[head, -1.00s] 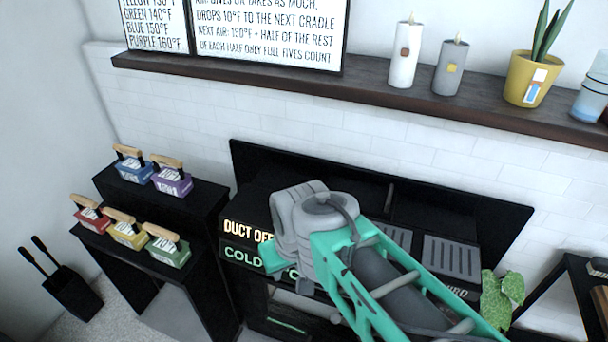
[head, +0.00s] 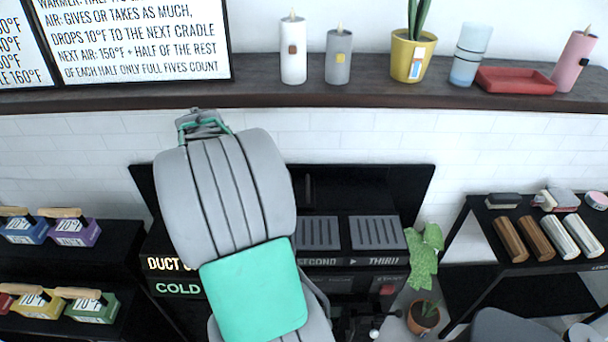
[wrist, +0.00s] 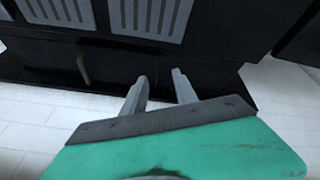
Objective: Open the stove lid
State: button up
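The black stove (head: 345,262) stands against the white brick wall, with ridged grey plates (head: 318,232) on its top. A wide black panel (head: 385,185) lies along the back; I cannot tell whether it is the lid. A small dark upright bar (head: 309,188) shows on it. It also shows in the wrist view (wrist: 83,68). My gripper (wrist: 160,78) is open and empty over the panel's edge, to the right of that bar in the wrist view. In the head view my arm covers the stove's left part and most of my gripper (head: 203,122).
A dark shelf (head: 130,98) above the stove holds candles, a plant in a yellow pot (head: 412,58) and a red tray (head: 515,80). Labelled blocks (head: 75,230) stand on black stands at left. A black side table (head: 520,250) and a potted plant (head: 424,315) are at right.

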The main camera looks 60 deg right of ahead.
jog(key=s+d+f+m+g, duration=0.15)
jog(key=s+d, duration=0.25)
jog(key=d, duration=0.5)
jog(key=m+h+p, duration=0.1)
jog(key=m, duration=0.2)
send_near(307, 183)
jog(key=shift+n+g, duration=0.25)
jog(key=p+x, duration=0.1)
jog(key=x, duration=0.5)
jog(key=shift+w+f+p, duration=0.1)
jog(key=shift+f+p, duration=0.2)
jog(key=shift+p, duration=0.1)
jog(key=shift+d+f, duration=0.25)
jog(key=shift+f, duration=0.3)
jog(key=shift+c, duration=0.4)
grip_shut()
jog(key=shift+w+r, duration=0.1)
